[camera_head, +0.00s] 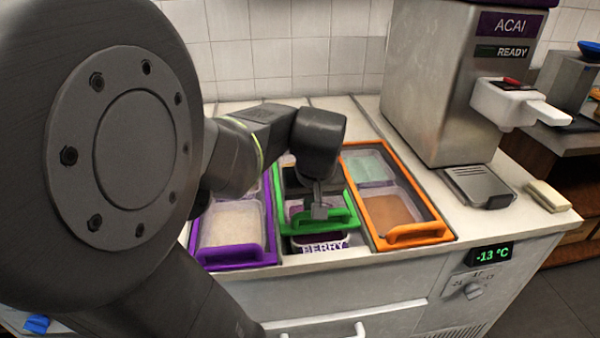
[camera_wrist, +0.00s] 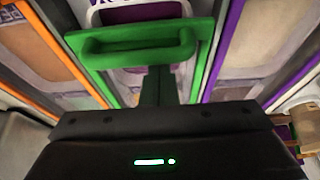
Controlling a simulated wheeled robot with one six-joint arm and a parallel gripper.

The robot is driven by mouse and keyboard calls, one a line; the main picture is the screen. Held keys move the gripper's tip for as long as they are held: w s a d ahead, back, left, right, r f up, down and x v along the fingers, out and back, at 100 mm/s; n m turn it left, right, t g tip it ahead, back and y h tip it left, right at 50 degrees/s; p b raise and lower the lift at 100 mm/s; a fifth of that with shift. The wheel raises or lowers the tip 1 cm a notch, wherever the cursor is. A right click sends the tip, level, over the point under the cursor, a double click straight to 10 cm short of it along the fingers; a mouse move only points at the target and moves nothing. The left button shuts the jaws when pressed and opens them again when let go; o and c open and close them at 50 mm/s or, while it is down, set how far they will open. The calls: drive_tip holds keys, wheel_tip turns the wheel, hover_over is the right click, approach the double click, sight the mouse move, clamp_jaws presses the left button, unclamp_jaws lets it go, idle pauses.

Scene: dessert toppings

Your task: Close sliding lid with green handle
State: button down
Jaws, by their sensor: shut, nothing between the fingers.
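The sliding lid with the green frame (camera_head: 343,222) sits in the middle bay of the counter. It stops short of the front end, where part of a tub labelled BERRY (camera_head: 325,246) shows uncovered. My gripper (camera_head: 319,208) is over the lid, pointing down just behind the green handle (camera_head: 305,222), and it is shut and empty. In the wrist view the green handle (camera_wrist: 135,45) spans the top, and my shut fingers (camera_wrist: 158,88) reach down close to it. I cannot tell whether they touch it.
A purple-framed lid (camera_head: 235,256) lies to the left and an orange-framed lid (camera_head: 418,232) to the right, both close beside the green one. The acai machine (camera_head: 450,90) stands at the back right. A sponge-like block (camera_head: 547,196) lies on the right counter.

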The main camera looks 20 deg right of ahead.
drive_tip(key=s, duration=0.2)
drive_tip(key=s+a, duration=0.1)
drive_tip(key=s, duration=0.3)
drive_tip(key=shift+s+a, duration=0.35)
drive_tip(key=shift+s, duration=0.05)
drive_tip(key=shift+s+a+p, duration=0.1)
drive_tip(key=shift+s+p, duration=0.05)
drive_tip(key=shift+p, duration=0.15)
drive_tip(key=shift+s+r, duration=0.1)
drive_tip(key=shift+r, duration=0.3)
drive_tip(key=p+v, duration=0.2)
drive_tip(key=v, duration=1.1)
drive_tip(key=shift+f, duration=0.1)
